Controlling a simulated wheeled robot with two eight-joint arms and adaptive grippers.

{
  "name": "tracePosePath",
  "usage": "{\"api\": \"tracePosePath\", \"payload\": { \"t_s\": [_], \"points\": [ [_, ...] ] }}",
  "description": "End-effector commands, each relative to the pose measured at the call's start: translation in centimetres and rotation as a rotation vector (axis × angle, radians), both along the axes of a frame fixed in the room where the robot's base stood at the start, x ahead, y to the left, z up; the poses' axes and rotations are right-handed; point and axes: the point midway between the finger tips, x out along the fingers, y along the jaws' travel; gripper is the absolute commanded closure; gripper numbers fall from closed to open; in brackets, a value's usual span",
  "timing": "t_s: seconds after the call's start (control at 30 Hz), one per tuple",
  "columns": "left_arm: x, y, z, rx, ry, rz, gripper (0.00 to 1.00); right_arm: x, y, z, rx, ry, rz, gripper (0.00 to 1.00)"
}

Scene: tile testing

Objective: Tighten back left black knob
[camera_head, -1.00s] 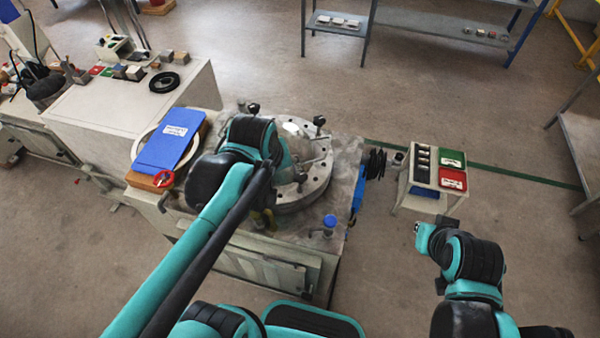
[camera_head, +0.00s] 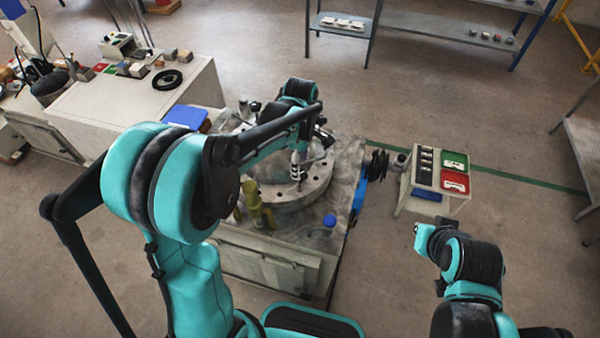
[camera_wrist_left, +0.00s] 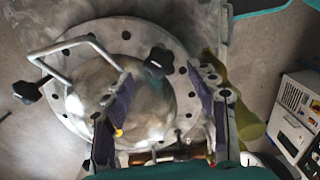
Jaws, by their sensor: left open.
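A round metal plate (camera_head: 318,185) with holes around its rim lies on the worktable; it fills much of the left wrist view (camera_wrist_left: 180,40). A black knob (camera_wrist_left: 157,62) stands on the rim there, in the gap between my left fingers in the picture. A second black knob (camera_wrist_left: 27,92) is at the left, beside a bent metal handle (camera_wrist_left: 62,45). In the head view one black knob (camera_head: 243,104) shows at the plate's back left.
A yellow-green part (camera_head: 255,207) stands at the table's front left, and a blue knob (camera_head: 329,221) at its front right. A small stand with green and red bins (camera_head: 454,180) is to the right.

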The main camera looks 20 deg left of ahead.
Motion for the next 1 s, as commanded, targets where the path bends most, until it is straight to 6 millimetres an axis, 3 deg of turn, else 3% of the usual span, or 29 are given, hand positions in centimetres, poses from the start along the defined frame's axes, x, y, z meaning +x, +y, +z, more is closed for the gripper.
{"api": "tracePosePath", "payload": {
  "t_s": [0.03, 0.2, 0.6, 0.67, 0.8, 1.0],
  "points": [
    [0.0, 0.0, -1.2, 0.000, 0.000, 0.000, 0.42, 0.0, 0.0, -0.7, 0.000, 0.000, 0.000, 1.00],
    [0.0, 0.0, -3.5, 0.000, -0.001, -0.001, 0.42, 0.0, 0.0, -1.4, 0.000, 0.000, 0.000, 1.00],
    [0.0, 0.0, -4.3, 0.000, -0.001, -0.002, 0.42, 0.0, 0.0, -1.6, 0.000, 0.000, 0.000, 1.00],
    [0.0, 0.0, -4.3, 0.000, -0.001, -0.002, 0.55, 0.0, 0.0, -1.6, 0.000, 0.000, 0.000, 1.00],
    [0.0, 0.0, -4.3, 0.000, -0.001, -0.002, 0.92, 0.0, 0.0, -1.6, 0.000, 0.000, 0.000, 1.00],
    [0.0, 0.0, -4.3, 0.000, -0.001, -0.005, 0.93, 0.0, 0.0, -1.6, 0.000, 0.000, 0.000, 1.00]
  ]
}}
